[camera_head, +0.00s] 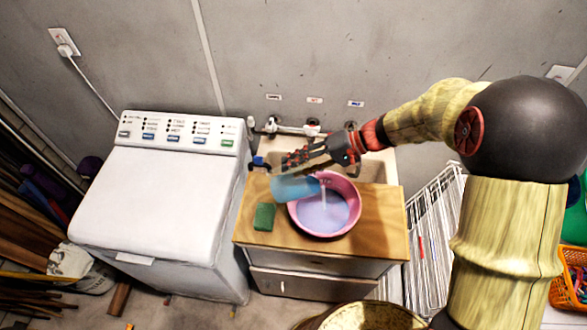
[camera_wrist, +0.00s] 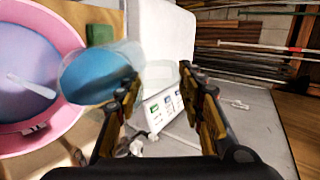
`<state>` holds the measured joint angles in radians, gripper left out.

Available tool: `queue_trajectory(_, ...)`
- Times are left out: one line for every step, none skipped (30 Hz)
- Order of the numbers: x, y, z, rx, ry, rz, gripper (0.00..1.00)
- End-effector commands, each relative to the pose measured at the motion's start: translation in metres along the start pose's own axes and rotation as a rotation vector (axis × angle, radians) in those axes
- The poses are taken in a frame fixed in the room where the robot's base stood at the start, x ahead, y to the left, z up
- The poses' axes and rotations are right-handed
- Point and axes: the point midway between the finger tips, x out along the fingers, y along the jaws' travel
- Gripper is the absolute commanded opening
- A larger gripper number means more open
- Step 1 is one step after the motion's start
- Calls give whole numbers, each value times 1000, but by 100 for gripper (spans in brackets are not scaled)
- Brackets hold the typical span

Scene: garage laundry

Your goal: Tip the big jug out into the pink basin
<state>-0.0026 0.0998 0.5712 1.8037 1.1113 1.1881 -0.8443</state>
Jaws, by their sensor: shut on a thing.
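The big jug (camera_head: 295,187) is translucent with blue contents. It is tipped on its side above the left rim of the pink basin (camera_head: 359,208), mouth toward the basin. A thin pale stream (camera_head: 323,199) falls from it into the basin, where pale lilac liquid (camera_head: 325,218) lies. My gripper (camera_head: 292,161) is shut on the jug, reaching in from the right above the basin. In the wrist view the jug (camera_wrist: 88,76) lies left of my fingers (camera_wrist: 165,88), with the basin (camera_wrist: 72,38) beyond it. The exact finger contact is hard to see.
The basin stands on a wooden cabinet top (camera_head: 383,215) with a green sponge (camera_head: 264,217) at its left. A white washing machine (camera_head: 150,205) stands left of the cabinet. Taps (camera_head: 312,128) are on the wall behind. A drying rack (camera_head: 432,230) stands at the right.

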Motion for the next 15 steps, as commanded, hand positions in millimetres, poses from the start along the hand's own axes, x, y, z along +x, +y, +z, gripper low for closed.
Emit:
queue_trajectory(-1, 4, -1, 1, 4, -19, 0)
queue_trajectory(-2, 5, -1, 1, 2, -33, 0)
queue_trajectory(-3, 7, -1, 2, 1, -49, 0)
queue_trajectory(-4, 8, -1, 2, 1, -63, 0)
queue_trajectory(-4, 10, -1, 2, 2, -76, 0)
queue_trajectory(-6, 11, -1, 2, 2, -94, 0)
queue_trajectory(-6, 12, -1, 2, 3, -107, 0)
queue_trajectory(-7, 13, -1, 1, 2, -120, 0)
queue_trajectory(-8, 15, 0, 1, 1, -138, 0)
queue_trajectory(-9, 16, -1, 3, 1, -152, 0)
queue_trajectory(-10, 17, 0, 3, 1, -167, 0)
queue_trajectory(-11, 19, 0, 2, 1, -184, 0)
queue_trajectory(-12, 20, 0, 2, 1, -199, 0)
queue_trajectory(-13, 22, 0, 2, 2, -212, 0)
queue_trajectory(-15, 20, 0, 0, 2, -226, 0)
